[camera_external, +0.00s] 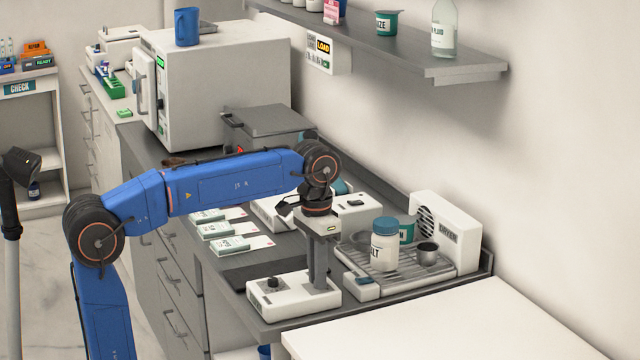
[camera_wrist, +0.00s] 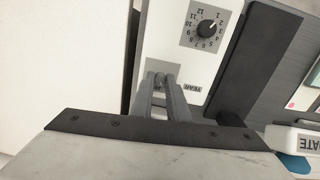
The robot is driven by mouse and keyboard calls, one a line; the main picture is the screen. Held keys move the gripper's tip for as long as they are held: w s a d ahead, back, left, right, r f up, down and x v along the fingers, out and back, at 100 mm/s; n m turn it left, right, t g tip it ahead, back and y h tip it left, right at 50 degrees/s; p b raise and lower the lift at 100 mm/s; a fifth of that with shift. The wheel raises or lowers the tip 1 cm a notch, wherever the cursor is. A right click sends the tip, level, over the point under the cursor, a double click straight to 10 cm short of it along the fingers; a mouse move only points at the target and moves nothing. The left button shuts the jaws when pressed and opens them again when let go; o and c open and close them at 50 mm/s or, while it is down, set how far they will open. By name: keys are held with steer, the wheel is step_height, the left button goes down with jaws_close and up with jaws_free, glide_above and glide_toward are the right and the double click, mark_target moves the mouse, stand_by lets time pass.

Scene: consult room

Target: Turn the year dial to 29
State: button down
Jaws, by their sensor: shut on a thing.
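The white dial box (camera_external: 290,298) stands at the front edge of the grey counter. In the wrist view the box (camera_wrist: 175,35) carries a black pointer dial (camera_wrist: 207,28) with numbers around it up to 12. A YEAR label (camera_wrist: 193,87) sits lower on the same face, beside my fingertips. My gripper (camera_external: 321,287) points down onto the right end of the box. In the wrist view my gripper (camera_wrist: 160,78) is shut on the year dial. The fingers cover that dial, so its pointer and reading are hidden.
A dark mat (camera_external: 262,268) and several cards lie to the left. A white surface (camera_external: 430,330) is clear at the front right.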

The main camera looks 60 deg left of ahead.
steer(key=m, duration=1.2)
steer(key=shift+m, duration=2.2)
steer(key=c, duration=1.7)
jaws_free()
steer(key=r, duration=1.7)
steer(key=shift+w+r, duration=0.15)
steer(key=shift+w, duration=0.2)
